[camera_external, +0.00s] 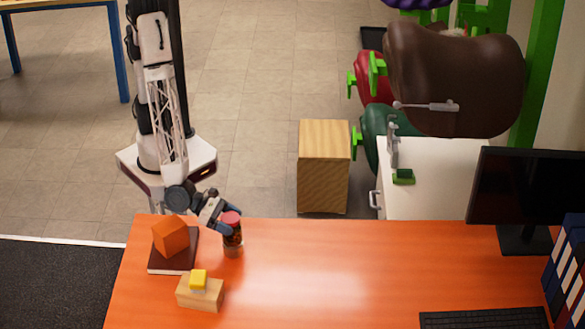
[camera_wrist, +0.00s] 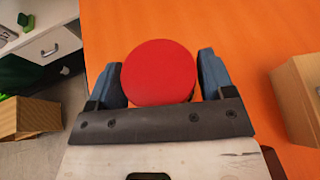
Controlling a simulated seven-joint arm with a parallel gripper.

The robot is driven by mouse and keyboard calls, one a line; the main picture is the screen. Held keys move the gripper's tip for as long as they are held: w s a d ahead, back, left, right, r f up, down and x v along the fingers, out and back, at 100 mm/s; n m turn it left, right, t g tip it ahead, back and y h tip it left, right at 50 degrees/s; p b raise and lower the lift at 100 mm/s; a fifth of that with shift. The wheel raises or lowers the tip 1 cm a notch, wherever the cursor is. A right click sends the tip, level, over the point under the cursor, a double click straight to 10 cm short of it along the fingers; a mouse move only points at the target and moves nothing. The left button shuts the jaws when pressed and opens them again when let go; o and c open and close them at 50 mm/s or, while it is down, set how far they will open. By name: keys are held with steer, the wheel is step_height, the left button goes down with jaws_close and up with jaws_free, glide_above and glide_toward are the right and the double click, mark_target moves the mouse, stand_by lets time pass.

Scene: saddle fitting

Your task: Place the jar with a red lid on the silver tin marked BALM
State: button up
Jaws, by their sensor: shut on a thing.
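The jar with a red lid (camera_external: 232,240) is upright near the back left edge of the orange table, with dark reddish contents. Its round red lid (camera_wrist: 158,72) fills the space between my two fingers in the wrist view. My gripper (camera_external: 225,222) is shut on the jar, one finger on each side. I cannot tell whether the jar's base touches the table. I cannot make out a silver tin marked BALM in either view.
A yellow block (camera_external: 198,280) sits on a wooden block (camera_external: 200,296) in front. A monitor (camera_external: 528,190) and keyboard (camera_external: 484,318) stand right. The table's middle (camera_external: 340,270) is clear.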

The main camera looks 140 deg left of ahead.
steer(key=shift+f, duration=0.15)
steer(key=o, duration=1.2)
steer(key=shift+f, duration=0.1)
steer(key=shift+o, duration=0.2)
steer(key=shift+s+d+r, duration=0.25)
steer(key=shift+s+r, duration=0.05)
steer(key=shift+r, duration=0.05)
steer(key=v, duration=1.1)
steer(key=shift+s, duration=0.15)
